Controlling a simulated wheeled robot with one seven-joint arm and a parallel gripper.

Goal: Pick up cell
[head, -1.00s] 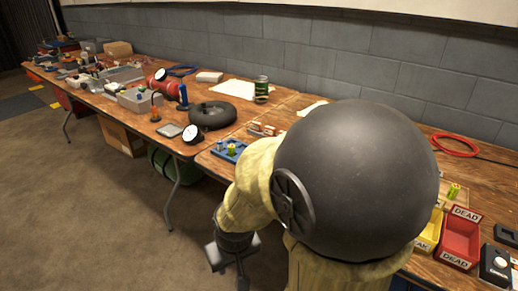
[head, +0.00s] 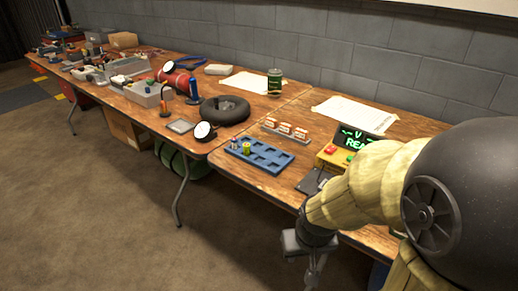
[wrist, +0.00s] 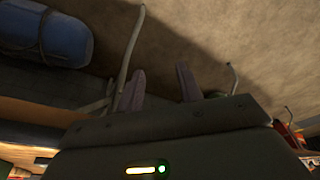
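In the head view a blue tray (head: 275,160) with several recesses lies near the front edge of the table. A yellow-green cell (head: 247,148) stands upright in its left part. A smaller greyish cell (head: 234,145) stands just left of it. My gripper (head: 315,272) hangs in front of the table edge, lower than the tabletop, to the right of the tray and apart from it. In the wrist view my gripper's two fingers (wrist: 160,84) are spread with nothing between them. No cell shows in the wrist view.
A yellow tester (head: 335,156) with a lit green display stands right of the tray. Behind the tray is a rack of small orange-and-white packs (head: 286,130). A round lamp (head: 204,131), a black ring (head: 224,110) and a green can (head: 275,81) stand further left and back.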

